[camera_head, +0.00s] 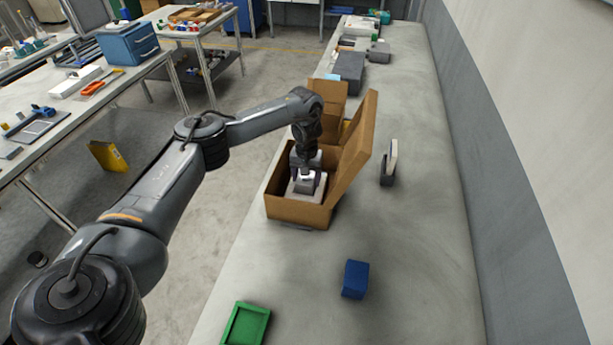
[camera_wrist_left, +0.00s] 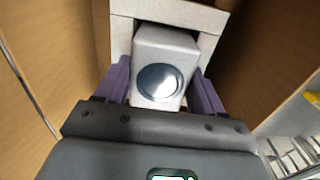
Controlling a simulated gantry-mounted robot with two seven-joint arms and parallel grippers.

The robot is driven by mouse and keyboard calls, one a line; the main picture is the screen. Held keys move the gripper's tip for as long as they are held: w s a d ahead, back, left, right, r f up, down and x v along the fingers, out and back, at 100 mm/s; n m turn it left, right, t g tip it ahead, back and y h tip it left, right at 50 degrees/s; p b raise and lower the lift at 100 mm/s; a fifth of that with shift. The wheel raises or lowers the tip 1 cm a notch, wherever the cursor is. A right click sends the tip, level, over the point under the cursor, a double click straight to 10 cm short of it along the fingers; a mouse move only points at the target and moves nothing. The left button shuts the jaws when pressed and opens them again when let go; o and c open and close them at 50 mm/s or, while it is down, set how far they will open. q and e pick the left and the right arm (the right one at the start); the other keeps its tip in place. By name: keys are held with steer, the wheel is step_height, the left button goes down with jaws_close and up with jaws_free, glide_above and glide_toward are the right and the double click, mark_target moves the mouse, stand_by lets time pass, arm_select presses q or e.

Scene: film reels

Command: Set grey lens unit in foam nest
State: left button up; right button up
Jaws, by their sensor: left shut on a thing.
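The grey lens unit (camera_wrist_left: 165,60) is a pale grey block with a round, shiny lens on its face. My left gripper (camera_wrist_left: 163,95) is shut on it, with one purple finger on each side. The foam nest (camera_wrist_left: 122,32) is a pale frame around the far end of the unit in the left wrist view. In the head view the left gripper (camera_head: 307,180) reaches down into an open cardboard box (camera_head: 300,213), and the pale foam (camera_head: 322,187) shows around it. I cannot tell whether the unit rests fully on the nest's floor. My right gripper is not in view.
The box's raised flap (camera_head: 357,150) stands close on the right of the gripper. A blue block (camera_head: 355,279) and a green tray (camera_head: 246,324) lie nearer on the bench. A grey and white upright item (camera_head: 390,163) stands right of the box. Bench between them is clear.

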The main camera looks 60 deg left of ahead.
arm_select(q)
steer(key=o, duration=1.5)
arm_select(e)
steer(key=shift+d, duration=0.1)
arm_select(q)
steer(key=shift+r, duration=0.15)
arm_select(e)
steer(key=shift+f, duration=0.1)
arm_select(q)
step_height(320, 180, up, 12)
steer(key=p, duration=0.7)
steer(key=shift+p, duration=0.4)
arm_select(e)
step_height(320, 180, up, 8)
